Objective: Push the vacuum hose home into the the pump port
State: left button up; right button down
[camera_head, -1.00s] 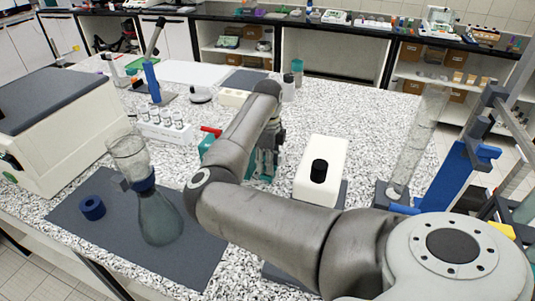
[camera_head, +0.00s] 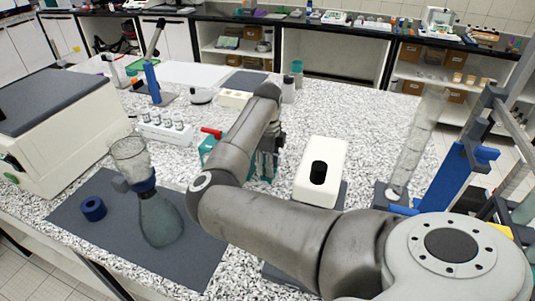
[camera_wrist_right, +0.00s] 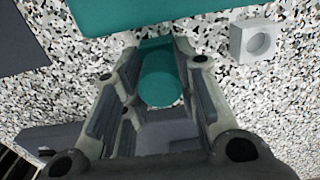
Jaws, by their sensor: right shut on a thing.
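My right gripper (camera_head: 266,160) points down at the bench behind my forearm in the head view. In the right wrist view, its fingers (camera_wrist_right: 160,85) are closed around a teal cylindrical piece (camera_wrist_right: 160,88), near a larger teal body (camera_wrist_right: 150,14). The teal body with a red lever (camera_head: 211,131) partly shows left of my forearm in the head view. I cannot identify the vacuum hose or the pump port for certain, and cannot tell whether the held piece touches the teal body. A filter flask (camera_head: 158,220) with a glass funnel stands on a dark mat. My left gripper is out of view.
A blue ring (camera_head: 93,208) lies on the dark mat (camera_head: 190,262). A white box with a black top piece (camera_head: 320,172) stands right of my gripper. A rack of vials (camera_head: 166,130) is at left. A grey square block with a round recess (camera_wrist_right: 257,40) lies near my gripper.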

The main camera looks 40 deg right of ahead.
jog(key=shift+s+f, duration=0.1)
jog(key=shift+f, duration=0.2)
jog(key=c, duration=1.1)
grip_release()
jog(key=shift+o, duration=0.2)
notch_tip(320, 180, up, 12)
jog(key=shift+r, duration=0.1)
